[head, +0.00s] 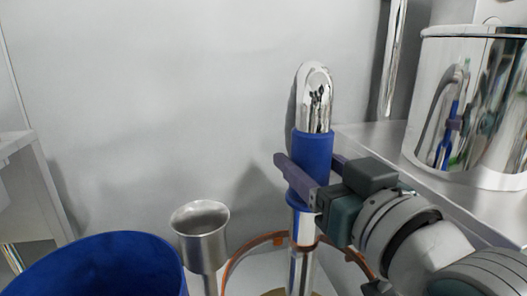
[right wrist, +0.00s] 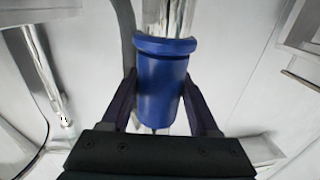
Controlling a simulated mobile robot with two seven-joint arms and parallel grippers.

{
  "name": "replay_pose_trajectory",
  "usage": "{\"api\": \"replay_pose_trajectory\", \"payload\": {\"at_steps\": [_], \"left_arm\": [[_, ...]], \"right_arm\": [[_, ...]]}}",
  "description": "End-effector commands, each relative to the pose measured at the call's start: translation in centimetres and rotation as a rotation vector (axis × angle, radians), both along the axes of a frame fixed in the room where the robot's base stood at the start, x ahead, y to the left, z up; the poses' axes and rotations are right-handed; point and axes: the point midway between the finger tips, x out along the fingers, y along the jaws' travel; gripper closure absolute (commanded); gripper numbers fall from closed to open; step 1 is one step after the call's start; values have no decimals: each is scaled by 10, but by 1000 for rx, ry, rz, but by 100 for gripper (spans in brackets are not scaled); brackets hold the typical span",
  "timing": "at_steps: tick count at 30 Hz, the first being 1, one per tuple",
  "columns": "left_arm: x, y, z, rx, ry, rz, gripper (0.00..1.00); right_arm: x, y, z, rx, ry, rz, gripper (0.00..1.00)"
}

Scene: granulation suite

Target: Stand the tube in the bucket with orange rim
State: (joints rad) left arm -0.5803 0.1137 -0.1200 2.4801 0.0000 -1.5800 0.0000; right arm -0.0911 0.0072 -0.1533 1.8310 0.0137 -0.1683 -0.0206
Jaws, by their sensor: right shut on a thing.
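The tube (head: 301,266) is a shiny metal pipe with a blue sleeve (head: 313,150) and a rounded metal top. It stands about upright in the head view. My right gripper (head: 300,172) is shut on the blue sleeve, which also shows between the fingers in the right wrist view (right wrist: 162,88). The bucket with orange rim (head: 238,257) is at the bottom of the head view. The tube's lower part passes in front of the rim's far side, and its lower end is out of frame, so I cannot tell whether it touches the bottom. My left gripper is not in view.
A blue round container (head: 110,262) is at the lower left. A metal cup on a stem (head: 201,222) stands between it and the orange rim. A metal shelf (head: 375,140) with a large shiny vessel (head: 470,105) is at the right. A white shelf unit (head: 36,190) is at the far left.

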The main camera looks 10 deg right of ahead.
Motion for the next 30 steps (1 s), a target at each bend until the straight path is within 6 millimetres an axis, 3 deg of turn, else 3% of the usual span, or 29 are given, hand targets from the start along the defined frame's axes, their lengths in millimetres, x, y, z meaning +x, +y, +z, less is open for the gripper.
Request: {"api": "replay_pose_trajectory", "payload": {"at_steps": [6, 12, 28, 29, 30], "left_arm": [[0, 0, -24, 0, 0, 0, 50], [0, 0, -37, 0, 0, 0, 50], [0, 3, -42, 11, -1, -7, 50], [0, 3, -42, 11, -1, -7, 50], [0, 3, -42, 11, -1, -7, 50]], "right_arm": [[0, 0, -32, -1, -3, 0, 100], [0, 0, -50, 0, -4, 0, 100], [0, 0, -57, 1, -5, 0, 100], [0, 0, -57, 1, -5, 0, 35], [0, 0, -58, 1, -5, 0, 31]]}}
